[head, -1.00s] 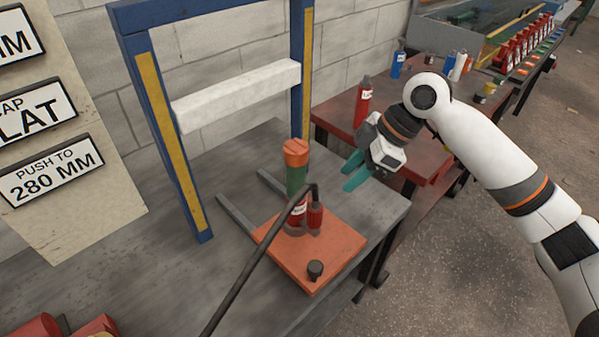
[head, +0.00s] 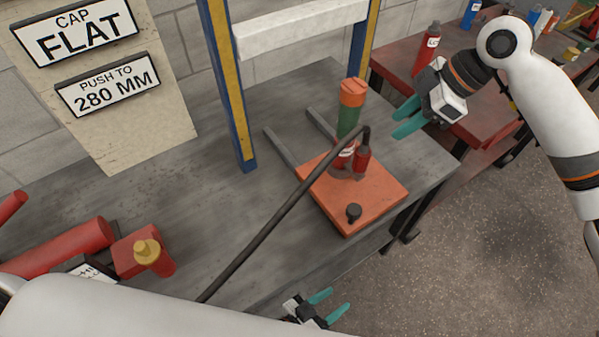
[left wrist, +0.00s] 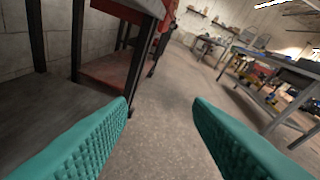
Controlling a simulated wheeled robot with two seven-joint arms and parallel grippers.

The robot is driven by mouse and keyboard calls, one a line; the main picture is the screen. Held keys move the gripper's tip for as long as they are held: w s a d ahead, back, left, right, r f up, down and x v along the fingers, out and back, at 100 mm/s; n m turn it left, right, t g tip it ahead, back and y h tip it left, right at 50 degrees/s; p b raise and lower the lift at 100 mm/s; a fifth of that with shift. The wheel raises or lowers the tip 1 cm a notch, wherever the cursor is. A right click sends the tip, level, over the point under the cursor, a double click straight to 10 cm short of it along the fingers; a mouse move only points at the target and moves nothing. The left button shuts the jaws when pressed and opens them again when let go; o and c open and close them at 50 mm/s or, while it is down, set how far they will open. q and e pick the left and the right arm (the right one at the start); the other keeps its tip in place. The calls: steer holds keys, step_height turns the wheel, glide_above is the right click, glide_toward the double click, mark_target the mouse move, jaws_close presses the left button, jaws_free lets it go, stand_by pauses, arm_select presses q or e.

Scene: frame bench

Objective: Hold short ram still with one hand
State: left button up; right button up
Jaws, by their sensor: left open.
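An upright ram stands on an orange base plate (head: 378,199); its red lower part with a white label (head: 346,152) shows under a green section (head: 348,122) and an orange cap (head: 352,92). A red hose coupling (head: 362,159) stands close beside it. My right gripper (head: 406,118) is open and empty, to the right of the ram and apart from it. My left gripper (head: 330,304) is open and empty, low beyond the bench's front edge, well below the plate in the picture. In the left wrist view its teal fingers (left wrist: 160,125) have only floor between them.
A black hose (head: 285,228) runs from the coupling across the grey bench (head: 215,225). A blue-and-yellow frame (head: 229,95) with a white crossbar (head: 300,28) stands behind. Red cylinders (head: 65,248) and a yellow-capped red fitting (head: 150,255) lie at left. A red table (head: 480,125) stands at right.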

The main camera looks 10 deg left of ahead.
arm_select(q)
step_height(320, 180, up, 20)
steer(key=w+d+m+g+h, duration=0.1)
steer(key=w+m+g+h, duration=0.2)
steer(key=h, duration=0.4)
steer(key=w+a+t+y, duration=0.1)
steer(key=w+a, duration=0.1)
steer(key=w, duration=0.1)
steer(key=w+a+m+t+y, duration=0.1)
steer(key=w+a, duration=0.2)
steer(key=w, duration=0.1)
steer(key=w+a+t+y, duration=0.1)
steer(key=w+a, duration=0.2)
steer(key=w, duration=0.1)
steer(key=shift+w+m, duration=0.15)
steer(key=shift+m, duration=0.25)
steer(key=t+y, duration=0.2)
glide_toward(335, 156)
steer(key=x, duration=1.2)
steer(key=shift+w+d, duration=0.1)
steer(key=shift+w, duration=0.1)
jaws_close()
